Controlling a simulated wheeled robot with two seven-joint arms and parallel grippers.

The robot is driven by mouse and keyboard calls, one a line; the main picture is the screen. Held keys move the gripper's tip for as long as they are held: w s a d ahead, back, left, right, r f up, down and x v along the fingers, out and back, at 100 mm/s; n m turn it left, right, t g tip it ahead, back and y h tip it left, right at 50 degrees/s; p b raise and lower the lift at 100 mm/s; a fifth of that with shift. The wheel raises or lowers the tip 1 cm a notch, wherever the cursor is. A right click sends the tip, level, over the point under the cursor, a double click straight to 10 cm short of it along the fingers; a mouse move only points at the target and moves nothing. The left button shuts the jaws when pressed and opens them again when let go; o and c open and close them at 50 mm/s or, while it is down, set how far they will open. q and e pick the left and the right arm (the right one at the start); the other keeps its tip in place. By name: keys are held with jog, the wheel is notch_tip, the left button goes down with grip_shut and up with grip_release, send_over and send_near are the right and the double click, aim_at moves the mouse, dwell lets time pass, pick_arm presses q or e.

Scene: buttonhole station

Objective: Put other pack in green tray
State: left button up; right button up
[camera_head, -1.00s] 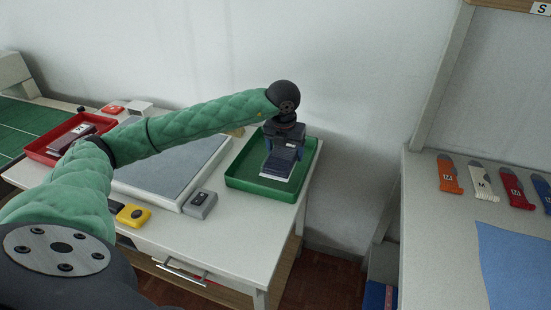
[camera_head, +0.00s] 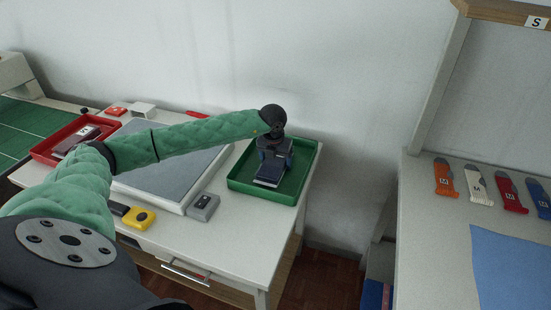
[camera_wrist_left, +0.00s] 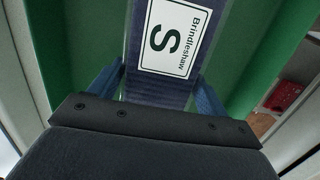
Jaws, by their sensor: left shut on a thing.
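The green tray (camera_head: 298,188) stands at the right end of the white table. My left gripper (camera_head: 272,165) is inside the tray's outline, pointing down, shut on a dark blue pack (camera_head: 268,181). The pack is low in the tray; whether it touches the floor I cannot tell. In the left wrist view the pack (camera_wrist_left: 165,88) sits between the two blue fingers, with a white label reading "Brindleshaw S" (camera_wrist_left: 174,38). A dark maroon pack (camera_head: 76,139) with a white label lies in the red tray (camera_head: 48,152) at the far left. My right gripper is not in view.
A grey mat board (camera_head: 150,178) lies on the table left of the green tray. A grey box (camera_head: 203,207) and a yellow device (camera_head: 137,216) are at the front edge. Coloured folded items with labels, one of them orange (camera_head: 444,180), lie on the right-hand table.

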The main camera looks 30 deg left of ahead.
aim_at(274, 162)
pick_arm(q)
jog(key=shift+f, duration=0.15)
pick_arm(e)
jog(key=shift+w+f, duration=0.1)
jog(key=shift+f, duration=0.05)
pick_arm(q)
jog(key=o, duration=1.1)
jog(key=shift+c, duration=0.2)
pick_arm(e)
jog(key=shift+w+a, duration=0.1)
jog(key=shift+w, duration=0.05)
